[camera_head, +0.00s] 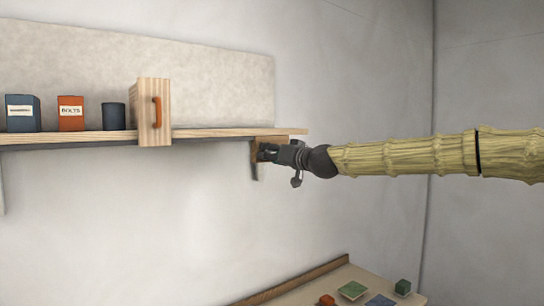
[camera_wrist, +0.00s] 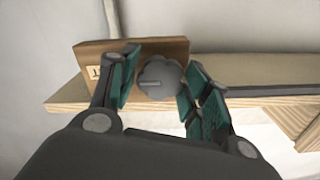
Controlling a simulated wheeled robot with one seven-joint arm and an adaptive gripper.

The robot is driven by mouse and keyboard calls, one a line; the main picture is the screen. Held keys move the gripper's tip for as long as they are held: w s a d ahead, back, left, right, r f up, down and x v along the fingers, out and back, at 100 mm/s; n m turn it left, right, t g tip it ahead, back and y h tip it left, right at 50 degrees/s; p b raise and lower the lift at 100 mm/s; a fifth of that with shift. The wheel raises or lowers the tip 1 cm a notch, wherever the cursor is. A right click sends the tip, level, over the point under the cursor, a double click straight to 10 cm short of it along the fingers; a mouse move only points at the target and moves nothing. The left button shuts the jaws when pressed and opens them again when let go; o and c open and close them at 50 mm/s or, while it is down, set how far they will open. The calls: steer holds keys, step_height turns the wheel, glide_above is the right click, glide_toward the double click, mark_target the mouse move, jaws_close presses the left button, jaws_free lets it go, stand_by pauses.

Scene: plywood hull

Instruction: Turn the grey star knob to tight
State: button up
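The grey star knob (camera_wrist: 161,79) sits on the face of a brown wooden block (camera_wrist: 178,48) in the wrist view. A light line on the knob lies nearly level, just left of its centre. A pale label with a letter like "T" (camera_wrist: 94,72) shows at the block's left, partly hidden by a finger. My gripper (camera_wrist: 163,72) is open, with one green-padded finger on each side of the knob. A narrow gap shows at the left finger; I cannot tell whether the right finger touches. In the head view my gripper (camera_head: 268,152) is at the block under the shelf's right end, hiding the knob.
The wooden shelf (camera_head: 220,133) runs left above my gripper. It holds a blue box (camera_head: 22,122), an orange bolts box (camera_head: 71,122), a dark can (camera_head: 114,117) and a wooden box with an orange handle (camera_head: 156,114). A table with small blocks (camera_head: 351,290) is below.

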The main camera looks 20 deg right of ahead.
steer(key=shift+s, duration=0.1)
steer(key=v, duration=1.2)
steer(key=shift+d, duration=0.1)
stand_by(0.6)
